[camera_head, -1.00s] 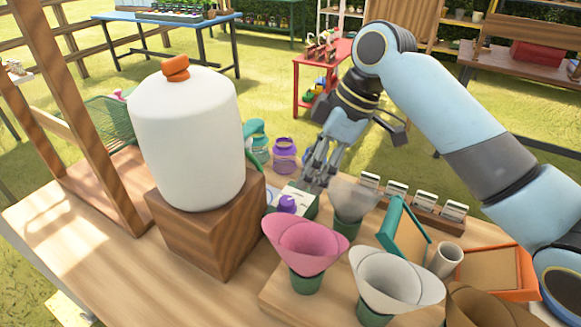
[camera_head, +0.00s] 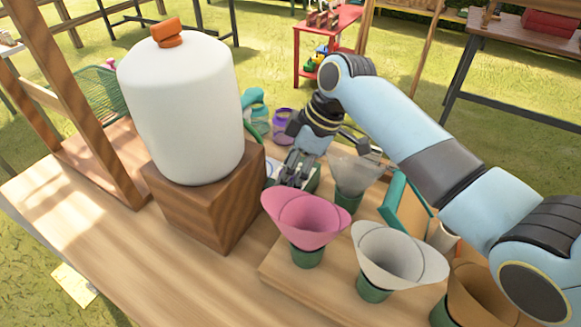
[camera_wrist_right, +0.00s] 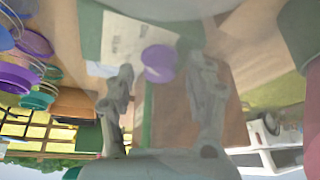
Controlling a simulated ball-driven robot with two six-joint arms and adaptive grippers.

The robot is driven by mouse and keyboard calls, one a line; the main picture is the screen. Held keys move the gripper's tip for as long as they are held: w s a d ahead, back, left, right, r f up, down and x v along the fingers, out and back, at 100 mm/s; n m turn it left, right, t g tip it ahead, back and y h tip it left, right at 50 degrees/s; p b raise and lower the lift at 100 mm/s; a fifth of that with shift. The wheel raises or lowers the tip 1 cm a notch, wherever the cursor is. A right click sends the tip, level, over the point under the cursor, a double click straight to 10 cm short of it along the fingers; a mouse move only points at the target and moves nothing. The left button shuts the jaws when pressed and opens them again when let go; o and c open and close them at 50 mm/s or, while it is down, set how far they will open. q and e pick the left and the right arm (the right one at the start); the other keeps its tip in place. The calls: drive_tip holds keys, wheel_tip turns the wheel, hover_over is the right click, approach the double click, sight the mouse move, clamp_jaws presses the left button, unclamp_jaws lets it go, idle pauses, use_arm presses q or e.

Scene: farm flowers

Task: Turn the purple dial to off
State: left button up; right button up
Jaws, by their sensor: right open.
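The purple dial (camera_wrist_right: 158,62) shows in the right wrist view as a round knob on a pale panel (camera_wrist_right: 122,40) with faint print. It appears between the two fingers of my right gripper (camera_wrist_right: 160,70), which is open. I cannot tell whether the fingers touch it. In the head view my right gripper (camera_head: 291,176) points down over the small green-and-white box (camera_head: 312,180) and hides the dial. The dial's pointer and its setting cannot be read. My left gripper is not in view.
A white tank (camera_head: 185,115) on a wooden block (camera_head: 205,212) stands left of the box. A clear cone (camera_head: 352,175) is close right of my gripper. Pink (camera_head: 305,215) and white (camera_head: 395,255) cones stand nearer. A purple jar (camera_head: 283,122) is behind. The front left tabletop is clear.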

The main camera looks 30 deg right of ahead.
drive_tip(key=shift+c, duration=0.3)
clamp_jaws()
drive_tip(key=m+p, duration=0.1)
drive_tip(key=p, duration=0.1)
drive_tip(key=m+p, duration=0.1)
drive_tip(key=p, duration=0.1)
drive_tip(key=m+t+h+p, duration=0.1)
drive_tip(key=m+p, duration=0.1)
drive_tip(key=shift+s+a+r+p, duration=0.1)
drive_tip(key=shift+a+r+p, duration=0.05)
drive_tip(key=shift+r+p, duration=0.2)
drive_tip(key=shift+f+m+p, duration=0.35)
drive_tip(key=shift+m+p, duration=0.1)
drive_tip(key=shift+m, duration=0.15)
